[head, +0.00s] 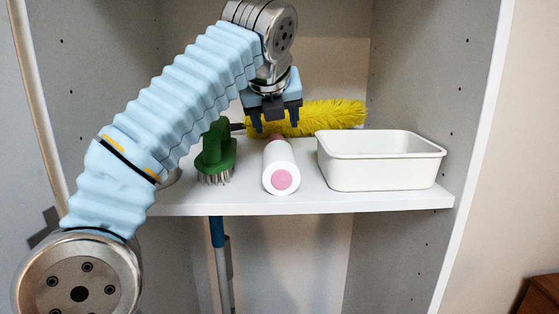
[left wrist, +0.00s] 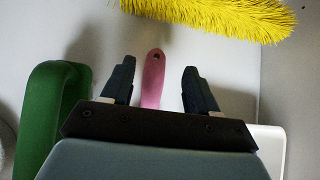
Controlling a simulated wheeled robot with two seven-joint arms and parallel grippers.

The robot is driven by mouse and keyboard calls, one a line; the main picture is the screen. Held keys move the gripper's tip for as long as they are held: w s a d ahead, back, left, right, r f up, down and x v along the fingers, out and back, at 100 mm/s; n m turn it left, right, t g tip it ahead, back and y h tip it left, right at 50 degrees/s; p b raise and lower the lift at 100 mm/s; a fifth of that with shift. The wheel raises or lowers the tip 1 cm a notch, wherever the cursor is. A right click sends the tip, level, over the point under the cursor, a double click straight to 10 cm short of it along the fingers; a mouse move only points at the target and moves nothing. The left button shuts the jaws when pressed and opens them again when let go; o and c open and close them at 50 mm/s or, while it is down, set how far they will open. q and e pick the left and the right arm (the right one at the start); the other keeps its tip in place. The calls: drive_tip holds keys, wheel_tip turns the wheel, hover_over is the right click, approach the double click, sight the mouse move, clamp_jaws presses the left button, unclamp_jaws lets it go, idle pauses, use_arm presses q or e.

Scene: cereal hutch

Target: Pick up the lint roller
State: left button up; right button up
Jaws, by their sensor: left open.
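The lint roller (head: 279,161) lies on the white shelf in the head view. Its white roll with a pink end cap faces the front, and its handle points to the back. In the left wrist view the pink handle (left wrist: 153,78) shows between my fingers, with its lower part and the roll hidden by my gripper. My left gripper (head: 275,128) is open above the handle, pointing down, with one finger on each side; it also shows in the left wrist view (left wrist: 158,88). I cannot tell whether the fingers touch it. My right gripper is not in view.
A green brush (head: 217,152) stands close to the left of the roller. A white bin (head: 380,177) stands to the right. A yellow duster (head: 322,116) lies behind. The cabinet side walls enclose the shelf (head: 330,203). A blue pole (head: 217,232) stands below.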

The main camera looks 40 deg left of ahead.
sight(275, 135)
use_arm(q)
drive_tip(key=x, duration=0.4)
drive_tip(key=shift+s+a+f, duration=0.1)
drive_tip(key=shift+a+f, duration=0.1)
drive_tip(key=shift+f, duration=0.05)
clamp_jaws()
